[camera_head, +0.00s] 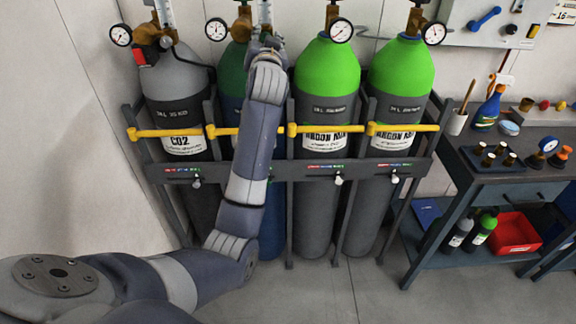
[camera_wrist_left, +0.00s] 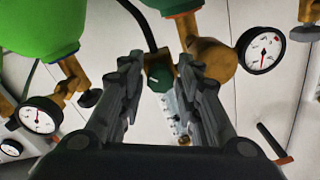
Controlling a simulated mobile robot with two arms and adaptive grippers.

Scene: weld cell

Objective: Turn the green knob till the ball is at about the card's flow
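The green knob (camera_wrist_left: 159,78), with a white mark on its face, shows between the fingers of my left gripper (camera_wrist_left: 161,70) in the left wrist view. The fingers are open, with a gap visible on each side of the knob. In the head view my left gripper (camera_head: 266,44) is at the valve of the second cylinder and hides the knob. The clear flow tube (camera_head: 265,14) rises above it; it also shows in the left wrist view (camera_wrist_left: 180,118). I cannot make out the ball. A card (camera_head: 563,13) with a number is cut off at the top right. My right gripper is out of view.
Several gas cylinders stand in a rack with yellow straps: a grey one (camera_head: 182,85), the one behind my arm, and two bright green-topped ones (camera_head: 327,66). Gauges (camera_wrist_left: 261,50) crowd the knob. A workbench (camera_head: 470,185) with bottles and tools stands at right.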

